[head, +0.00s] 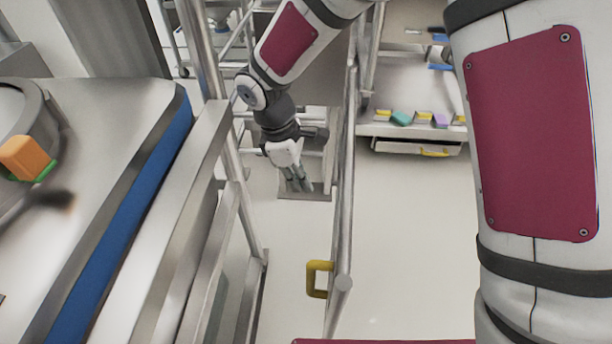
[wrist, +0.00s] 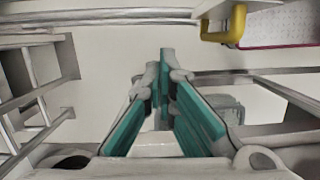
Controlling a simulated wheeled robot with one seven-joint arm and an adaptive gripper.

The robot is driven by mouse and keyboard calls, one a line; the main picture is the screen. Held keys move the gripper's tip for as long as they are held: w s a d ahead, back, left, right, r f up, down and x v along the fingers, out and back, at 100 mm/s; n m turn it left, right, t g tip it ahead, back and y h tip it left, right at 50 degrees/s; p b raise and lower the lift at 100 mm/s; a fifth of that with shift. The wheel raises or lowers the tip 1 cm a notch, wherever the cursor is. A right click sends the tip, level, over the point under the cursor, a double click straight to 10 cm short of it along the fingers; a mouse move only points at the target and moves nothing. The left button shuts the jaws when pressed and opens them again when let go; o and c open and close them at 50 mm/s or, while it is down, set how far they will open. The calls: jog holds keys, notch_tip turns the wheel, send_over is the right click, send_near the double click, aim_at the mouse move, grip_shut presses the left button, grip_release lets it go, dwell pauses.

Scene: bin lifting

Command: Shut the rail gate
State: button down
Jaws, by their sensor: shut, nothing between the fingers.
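The rail gate (head: 345,185) is a grey tubular metal frame running from the back towards me in the head view. Its near end carries a yellow handle (head: 318,279), which also shows at the upper right of the wrist view (wrist: 237,25). The near end stands apart from the metal railing (head: 239,185) on the left, with bare floor between them. My gripper (head: 302,187) hangs in this gap, to the left of the gate and farther back than the handle. Its teal-padded fingers (wrist: 166,75) are shut and empty, and do not touch the handle.
A steel counter (head: 105,130) with a blue edge stands at the left, holding an orange and green sponge (head: 26,158). A shelf (head: 385,130) with several coloured blocks and a drawer (head: 415,147) below stands at the back right. The floor right of the gate is clear.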

jog(key=d+f+b, duration=0.1)
jog(key=d+f, duration=0.4)
jog(key=f, duration=0.1)
jog(key=shift+s+d+f, duration=0.25)
jog(key=shift+d+f, duration=0.1)
jog(key=shift+d, duration=0.15)
